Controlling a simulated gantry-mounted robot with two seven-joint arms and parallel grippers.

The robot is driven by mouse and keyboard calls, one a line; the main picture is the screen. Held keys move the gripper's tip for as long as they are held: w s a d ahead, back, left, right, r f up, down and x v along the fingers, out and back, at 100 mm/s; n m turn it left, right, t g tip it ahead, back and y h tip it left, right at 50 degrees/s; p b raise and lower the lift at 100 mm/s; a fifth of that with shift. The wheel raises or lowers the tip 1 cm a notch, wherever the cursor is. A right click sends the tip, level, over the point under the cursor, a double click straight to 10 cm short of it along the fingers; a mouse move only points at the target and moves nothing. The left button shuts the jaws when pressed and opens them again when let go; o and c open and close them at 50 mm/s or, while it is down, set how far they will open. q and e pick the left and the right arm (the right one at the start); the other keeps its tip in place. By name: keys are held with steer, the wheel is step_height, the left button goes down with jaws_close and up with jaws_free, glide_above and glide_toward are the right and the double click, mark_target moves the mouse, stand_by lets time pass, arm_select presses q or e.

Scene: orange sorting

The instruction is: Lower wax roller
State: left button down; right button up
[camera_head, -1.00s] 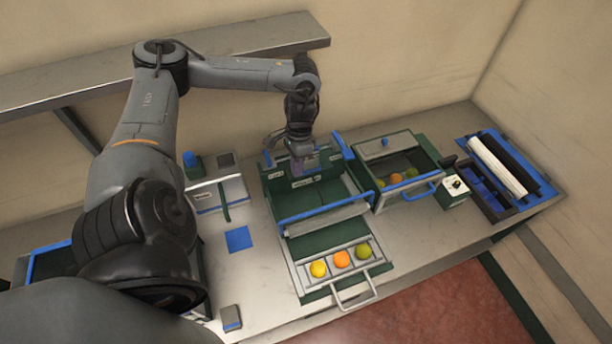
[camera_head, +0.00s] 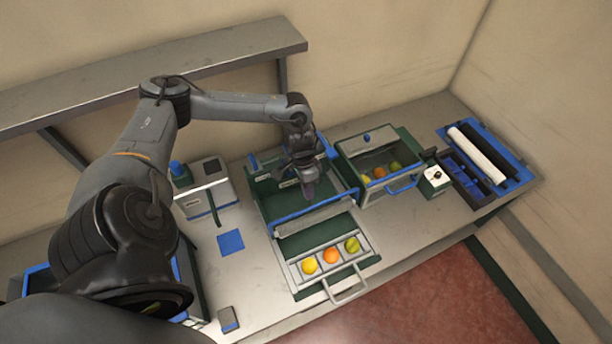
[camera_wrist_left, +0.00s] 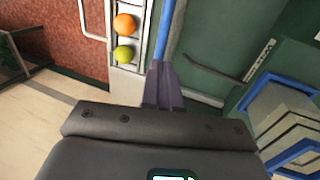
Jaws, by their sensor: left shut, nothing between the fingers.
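A green station (camera_head: 262,205) stands mid-bench with a blue bar (camera_head: 300,214) across its front. A grey roller-like piece (camera_head: 312,221) lies just below the bar; I cannot tell for sure that it is the wax roller. My left gripper (camera_head: 309,193) is shut and empty, pointing down over the station just behind the blue bar. In the left wrist view the shut fingers (camera_wrist_left: 162,80) appear at the end of the blue bar (camera_wrist_left: 168,28); contact cannot be told. My right gripper is not in view.
A front tray (camera_head: 290,268) holds a yellow, an orange and a green fruit, with a handle (camera_head: 347,292) in front. A fruit bin (camera_head: 350,160) stands to the right. A white roller (camera_head: 477,152) lies in a blue-edged tray (camera_head: 520,178). A wall shelf (camera_head: 230,55) runs behind.

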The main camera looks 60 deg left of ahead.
mark_target(311, 209)
arm_select(q)
steer(key=shift+p+x, duration=0.3)
steer(key=shift+x, duration=1.65)
steer(key=shift+d+f, duration=0.65)
steer(key=shift+f, duration=0.6)
